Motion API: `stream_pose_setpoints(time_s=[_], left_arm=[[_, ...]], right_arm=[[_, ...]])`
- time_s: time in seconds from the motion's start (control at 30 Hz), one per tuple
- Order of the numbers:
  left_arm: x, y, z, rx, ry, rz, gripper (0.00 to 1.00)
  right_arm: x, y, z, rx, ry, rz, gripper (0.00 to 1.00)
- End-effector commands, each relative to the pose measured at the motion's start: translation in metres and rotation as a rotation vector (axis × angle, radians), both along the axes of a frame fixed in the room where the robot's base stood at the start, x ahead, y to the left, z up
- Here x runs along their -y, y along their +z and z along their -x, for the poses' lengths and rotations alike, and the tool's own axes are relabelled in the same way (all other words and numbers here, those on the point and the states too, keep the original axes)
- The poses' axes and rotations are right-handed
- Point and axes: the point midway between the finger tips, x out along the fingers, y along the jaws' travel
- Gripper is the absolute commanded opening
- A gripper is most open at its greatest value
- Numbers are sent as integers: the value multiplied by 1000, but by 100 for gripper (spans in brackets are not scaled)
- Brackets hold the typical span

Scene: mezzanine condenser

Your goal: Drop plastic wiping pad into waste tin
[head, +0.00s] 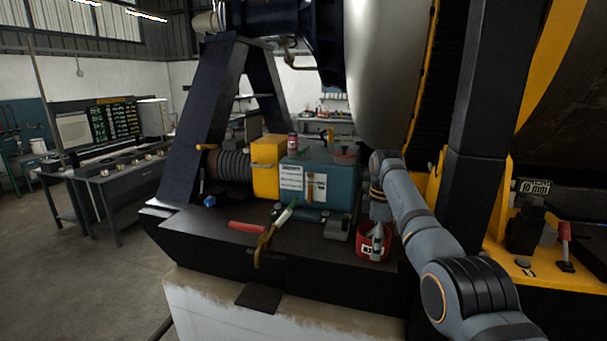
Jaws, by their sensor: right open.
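A red tin (362,247) with a white label stands on the dark ledge, right of the teal box; I take it for the waste tin. My right arm reaches in from the lower right and bends down over it. My right gripper (376,236) points down at the tin's mouth and is open. Its fingertips overlap the tin in the picture, so how deep they are is unclear. I cannot pick out the plastic wiping pad for certain; the tin's inside is mostly hidden. My left gripper is not in view.
A small grey block (337,230) sits left of the tin. A red-handled tool (246,227) and a brown clamp-like tool (264,244) lie further left. A dark upright post (476,150) stands right of my arm.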

Motion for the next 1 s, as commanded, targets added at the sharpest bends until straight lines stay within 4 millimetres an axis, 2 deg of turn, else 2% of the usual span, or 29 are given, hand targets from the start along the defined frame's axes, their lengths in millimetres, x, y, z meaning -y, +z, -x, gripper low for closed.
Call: stream_pose_setpoints(time_s=[0.03, 0.47, 1.0], left_arm=[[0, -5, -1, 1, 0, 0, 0], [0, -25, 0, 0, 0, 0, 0], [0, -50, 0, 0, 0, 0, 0]], right_arm=[[-1, -16, 0, -2, -21, 0, 60], [-5, -116, 8, 0, -230, 3, 60], [-10, -234, 42, 2, -496, 0, 60]])
